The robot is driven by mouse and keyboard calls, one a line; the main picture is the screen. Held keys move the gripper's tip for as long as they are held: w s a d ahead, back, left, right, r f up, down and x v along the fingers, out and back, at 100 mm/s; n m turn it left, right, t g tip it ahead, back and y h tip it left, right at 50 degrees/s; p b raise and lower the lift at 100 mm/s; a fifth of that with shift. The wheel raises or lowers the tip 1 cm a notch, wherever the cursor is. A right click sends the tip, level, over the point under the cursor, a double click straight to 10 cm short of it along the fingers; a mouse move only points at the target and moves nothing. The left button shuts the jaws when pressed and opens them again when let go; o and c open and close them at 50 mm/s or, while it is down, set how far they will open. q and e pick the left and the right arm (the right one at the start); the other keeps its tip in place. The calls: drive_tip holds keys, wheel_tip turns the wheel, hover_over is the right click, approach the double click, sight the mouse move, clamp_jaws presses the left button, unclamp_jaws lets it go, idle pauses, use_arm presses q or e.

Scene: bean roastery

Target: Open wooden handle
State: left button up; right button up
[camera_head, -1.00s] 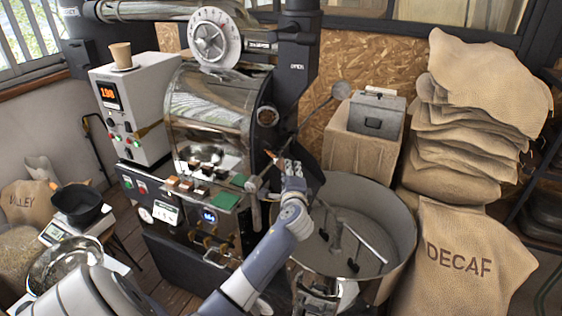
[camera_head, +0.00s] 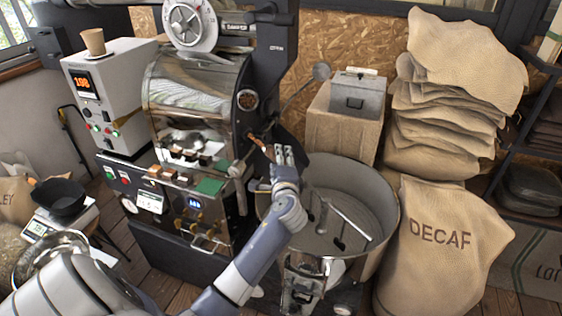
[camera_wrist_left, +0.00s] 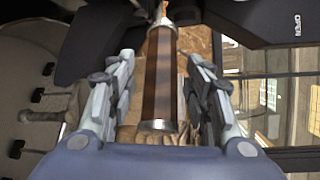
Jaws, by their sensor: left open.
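The wooden handle (camera_head: 260,148) is a slim brown rod at the front of the roaster, just left of my left gripper's fingertips in the head view. In the left wrist view the handle (camera_wrist_left: 161,80) is dark reddish-brown wood with metal collars, and its near end points at my palm. My left gripper (camera_head: 284,155) is open. In the wrist view its two fingers (camera_wrist_left: 161,85) stand on either side of the handle, with gaps visible on both sides. My right gripper is not in view.
The steel roaster drum (camera_head: 195,95) stands behind the gripper. The round cooling bin (camera_head: 390,215) with stirring arms lies below and right. A DECAF sack (camera_head: 440,265) and stacked sacks (camera_head: 440,115) fill the right.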

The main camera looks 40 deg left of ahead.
use_arm(q)
drive_tip(key=v, duration=1.2)
drive_tip(key=c, duration=0.3)
drive_tip(key=shift+t+h, duration=0.4)
drive_tip(key=shift+t, duration=0.5)
drive_tip(key=d+b, duration=0.1)
drive_tip(key=s+d+f+b, duration=0.1)
drive_tip(key=d+f+b, duration=0.1)
drive_tip(key=d, duration=0.1)
drive_tip(key=shift+s, duration=0.25)
clamp_jaws()
drive_tip(key=s+d+t+h+b, duration=0.1)
drive_tip(key=s+d+t, duration=0.1)
drive_tip(key=d, duration=0.3)
drive_tip(key=s+a+p+x, duration=0.1)
drive_tip(key=p+x, duration=0.4)
drive_tip(key=x, duration=0.7)
drive_tip(key=shift+a+f, duration=0.15)
drive_tip(key=shift+a, duration=0.85)
